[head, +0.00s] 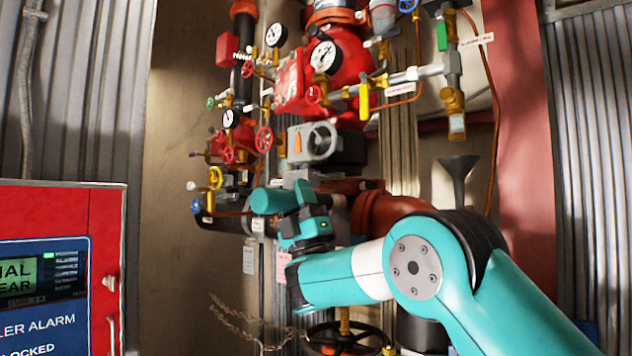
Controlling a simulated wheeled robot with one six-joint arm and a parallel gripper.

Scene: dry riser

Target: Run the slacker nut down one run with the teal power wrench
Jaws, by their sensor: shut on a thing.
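My gripper (305,197) is at the end of the teal arm, in front of the riser, with its jaws partly hidden by my own wrist. It is shut on a teal cylindrical body, which looks like the power wrench (272,201), lying sideways and pointing left. The wrench's socket end is not clear. Behind and to the right is a red-brown pipe flange (388,208), partly covered by my arm. The nuts are too small or hidden to make out, so I cannot tell which is slacker or whether the wrench touches one.
A red alarm panel (108,235) stands at the near left. Gauges (323,56), red handwheels (264,139) and a yellow-handled valve (364,103) crowd the riser above. A dark funnel (458,178) is at right. A black handwheel (345,338) and chain (240,322) are below.

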